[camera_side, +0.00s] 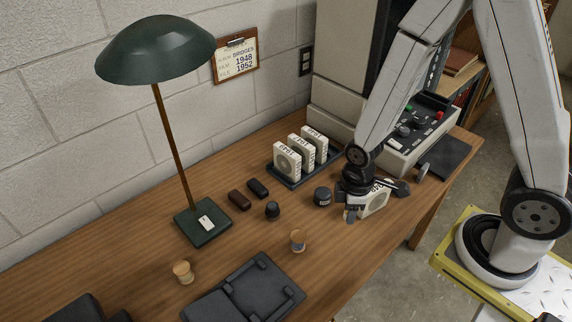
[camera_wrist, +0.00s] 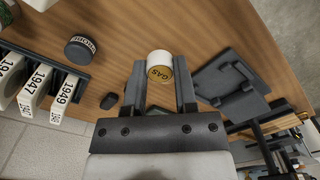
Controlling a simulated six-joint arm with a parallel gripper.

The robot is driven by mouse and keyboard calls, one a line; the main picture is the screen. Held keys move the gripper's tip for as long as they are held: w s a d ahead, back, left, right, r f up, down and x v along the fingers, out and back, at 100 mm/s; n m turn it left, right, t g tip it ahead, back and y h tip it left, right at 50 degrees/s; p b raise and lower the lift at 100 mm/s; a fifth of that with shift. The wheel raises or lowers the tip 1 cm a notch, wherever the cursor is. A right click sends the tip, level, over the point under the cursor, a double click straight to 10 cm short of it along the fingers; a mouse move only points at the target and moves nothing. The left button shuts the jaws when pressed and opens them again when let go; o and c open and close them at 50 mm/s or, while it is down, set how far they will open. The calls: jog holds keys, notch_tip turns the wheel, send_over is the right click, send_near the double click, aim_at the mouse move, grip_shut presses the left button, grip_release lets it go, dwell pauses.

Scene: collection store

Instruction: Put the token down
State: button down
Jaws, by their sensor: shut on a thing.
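The token (camera_wrist: 160,68) is a small cylinder with a white end and a tan part marked GAS. In the wrist view it sits between the two dark fingers of my gripper (camera_wrist: 160,75), which are shut on it. In the side view my gripper (camera_side: 351,214) points down over the right half of the wooden table (camera_side: 235,235), and the token cannot be made out there. I cannot tell whether the token touches the table. A white reel box (camera_side: 376,203) stands close to the right of the gripper in the side view.
A round black tin (camera_side: 322,196) stands just left of the gripper. A rack (camera_side: 287,181) of white boxes is behind. Two tan cylinders (camera_side: 183,272) (camera_side: 298,241), a dark tray (camera_side: 268,273) and a green lamp (camera_side: 155,48) stand left.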

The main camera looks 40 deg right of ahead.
jog(key=shift+w+d+r, duration=0.1)
jog(key=shift+d+r, duration=0.05)
jog(key=w+f, duration=0.4)
jog(key=w, duration=0.5)
send_over(301, 218)
jog(key=shift+s+f, duration=0.15)
jog(key=shift+f, duration=1.2)
jog(key=shift+s+f, duration=0.1)
jog(key=shift+f, duration=1.25)
jog(key=shift+w+f, duration=0.15)
jog(key=shift+f, duration=0.05)
jog(key=shift+w+f, duration=0.1)
jog(key=shift+f, duration=1.55)
jog(key=shift+f, duration=0.1)
